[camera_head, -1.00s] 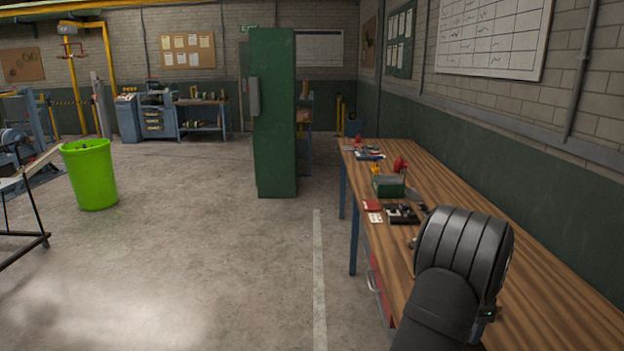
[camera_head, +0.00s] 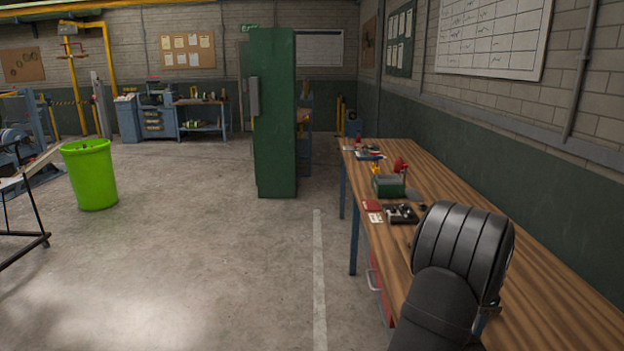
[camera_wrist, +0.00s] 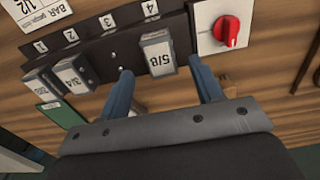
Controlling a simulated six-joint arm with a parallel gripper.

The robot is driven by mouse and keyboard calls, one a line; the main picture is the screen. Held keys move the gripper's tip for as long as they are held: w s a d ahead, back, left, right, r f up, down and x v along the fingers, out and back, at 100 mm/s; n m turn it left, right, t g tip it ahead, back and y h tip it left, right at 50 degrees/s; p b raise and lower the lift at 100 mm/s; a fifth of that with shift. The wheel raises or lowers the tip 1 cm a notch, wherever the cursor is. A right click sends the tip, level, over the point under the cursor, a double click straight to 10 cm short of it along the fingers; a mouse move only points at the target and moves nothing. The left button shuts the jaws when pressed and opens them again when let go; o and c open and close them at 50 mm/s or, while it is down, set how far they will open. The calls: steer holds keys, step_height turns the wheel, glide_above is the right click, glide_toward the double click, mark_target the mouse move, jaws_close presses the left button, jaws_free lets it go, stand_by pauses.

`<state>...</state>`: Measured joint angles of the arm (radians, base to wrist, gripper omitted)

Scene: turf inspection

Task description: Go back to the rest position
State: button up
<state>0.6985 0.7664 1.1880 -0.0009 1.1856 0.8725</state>
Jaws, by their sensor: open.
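My gripper (camera_wrist: 165,82) shows in the wrist view with its two blue fingers spread apart and nothing between them. Beyond the fingertips is a dark rack (camera_wrist: 105,47) with slots numbered 1 to 4.
A red knob (camera_wrist: 228,30) on a white plate is right of the rack. On the bench stand a green box (camera_head: 388,186) and small tools. A green cabinet (camera_head: 275,120) stands beyond the bench. A lime bin (camera_head: 88,175) is at left. The floor between is clear.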

step_height(320, 180, up, 12)
step_height(320, 180, down, 17)
steer(key=shift+f, duration=0.1)
steer(key=r, duration=0.8)
steer(key=shift+s+r, duration=0.25)
steer(key=s, duration=0.6)
steer(key=shift+f, duration=0.45)
